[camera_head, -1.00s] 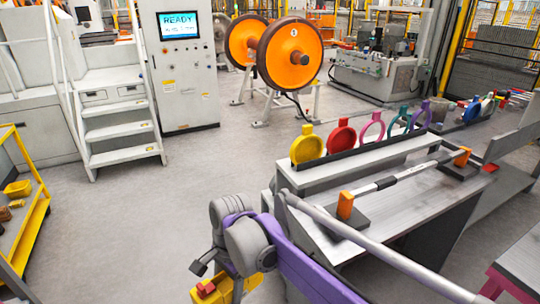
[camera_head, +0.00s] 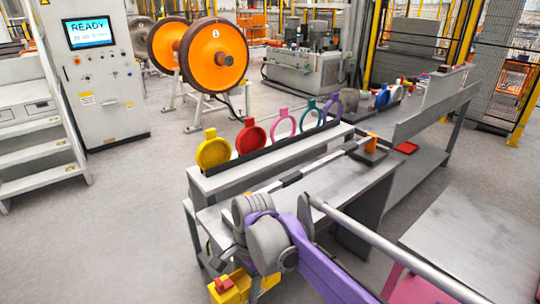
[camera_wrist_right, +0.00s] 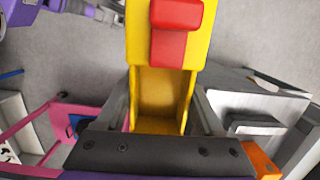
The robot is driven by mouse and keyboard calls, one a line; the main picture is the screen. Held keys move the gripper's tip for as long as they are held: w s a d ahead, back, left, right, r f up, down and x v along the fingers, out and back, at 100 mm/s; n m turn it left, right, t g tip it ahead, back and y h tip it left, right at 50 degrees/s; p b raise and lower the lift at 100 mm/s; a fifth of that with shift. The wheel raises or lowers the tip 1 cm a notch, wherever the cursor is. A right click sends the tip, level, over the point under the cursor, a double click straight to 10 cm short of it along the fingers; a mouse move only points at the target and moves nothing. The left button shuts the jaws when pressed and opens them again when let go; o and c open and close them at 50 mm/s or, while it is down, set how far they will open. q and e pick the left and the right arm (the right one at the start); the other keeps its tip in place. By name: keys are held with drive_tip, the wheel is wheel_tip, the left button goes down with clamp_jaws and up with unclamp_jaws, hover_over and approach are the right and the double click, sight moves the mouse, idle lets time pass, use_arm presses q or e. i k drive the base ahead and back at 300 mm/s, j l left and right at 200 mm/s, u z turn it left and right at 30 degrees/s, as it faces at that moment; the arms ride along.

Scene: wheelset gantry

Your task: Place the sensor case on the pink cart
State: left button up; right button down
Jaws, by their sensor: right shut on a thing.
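A yellow case with a red top (camera_head: 230,288), which I take as the sensor case, hangs at the bottom of the head view. My right gripper (camera_wrist_right: 162,120) is shut on it; in the right wrist view the yellow case (camera_wrist_right: 162,85) sits between the two grey fingers. The pink cart (camera_head: 470,235) is at the lower right of the head view, with a bare grey top and pink legs. My purple right arm covers part of its left side. A pink frame, likely this cart, shows left in the right wrist view (camera_wrist_right: 70,113). My left gripper is not in view.
A grey workbench (camera_head: 375,190) with a shelf of coloured rings (camera_head: 250,137) and a long bar tool stands beyond my right arm, left of the cart. A grey panel cabinet (camera_head: 95,80) and white steps (camera_head: 35,150) stand at the left. Floor between them is clear.

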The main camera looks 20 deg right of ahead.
sight(468, 245)
drive_tip(key=i+l+z, duration=0.2)
drive_tip(key=l+z, duration=0.2)
drive_tip(key=l, duration=0.2)
drive_tip(key=i+l+z, duration=0.4)
drive_tip(key=i+z, duration=1.05)
drive_tip(key=k, duration=0.1)
